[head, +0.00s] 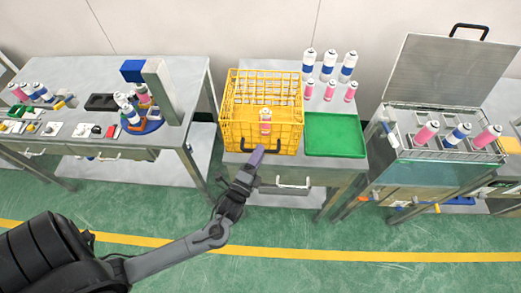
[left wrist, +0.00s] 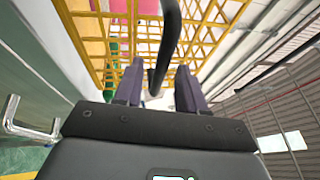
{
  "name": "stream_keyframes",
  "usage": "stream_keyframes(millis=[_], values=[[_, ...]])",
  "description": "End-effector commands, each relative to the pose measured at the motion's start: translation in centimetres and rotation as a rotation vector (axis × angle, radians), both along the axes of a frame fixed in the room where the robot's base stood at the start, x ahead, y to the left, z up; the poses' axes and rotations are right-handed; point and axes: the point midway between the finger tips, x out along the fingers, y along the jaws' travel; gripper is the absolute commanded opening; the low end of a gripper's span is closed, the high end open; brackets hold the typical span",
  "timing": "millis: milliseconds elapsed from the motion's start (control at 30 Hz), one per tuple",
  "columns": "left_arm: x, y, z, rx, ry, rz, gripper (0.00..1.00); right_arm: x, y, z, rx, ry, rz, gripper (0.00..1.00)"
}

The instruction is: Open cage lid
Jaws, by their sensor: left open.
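The yellow wire cage (head: 292,137) stands on the middle table. A can with a pink part (head: 265,115) shows inside it. A black handle (head: 246,146) is at the cage's near side. How the lid sits cannot be told clearly from the grid. My left gripper (head: 257,156) reaches up to this handle from the front. In the left wrist view its two purple fingers (left wrist: 158,82) are open and apart. The black handle bar (left wrist: 169,35) comes down between them in the picture; contact cannot be told. The yellow grid (left wrist: 210,35) is beyond. My right gripper is not in view.
A green tray (head: 335,135) lies right of the cage, with several cans (head: 328,65) behind it. A station with a raised grey lid (head: 445,70) stands at right. The left table (head: 75,75) holds tools and a blue-and-grey device (head: 158,88). The floor in front is clear.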

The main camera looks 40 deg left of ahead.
Motion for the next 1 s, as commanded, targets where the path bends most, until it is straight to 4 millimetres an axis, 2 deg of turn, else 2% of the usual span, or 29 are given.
stream_keyframes(millis=[200, 533, 567, 800, 1000], values=[[1.5, 0.5, 0.3, 0.001, 0.000, 0.001, 0.40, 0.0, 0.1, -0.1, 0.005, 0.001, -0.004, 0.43], [1.8, 0.5, 0.3, 0.001, 0.001, 0.000, 0.40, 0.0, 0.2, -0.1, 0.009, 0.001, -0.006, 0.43], [1.8, 0.5, 0.3, 0.001, 0.000, 0.000, 0.39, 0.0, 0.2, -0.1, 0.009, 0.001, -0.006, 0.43], [1.8, 0.5, 0.3, 0.001, 0.000, 0.000, 0.02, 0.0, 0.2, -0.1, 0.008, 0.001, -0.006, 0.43], [1.8, 0.5, 0.3, 0.001, 0.000, 0.000, 0.00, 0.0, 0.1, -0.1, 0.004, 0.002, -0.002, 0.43]])
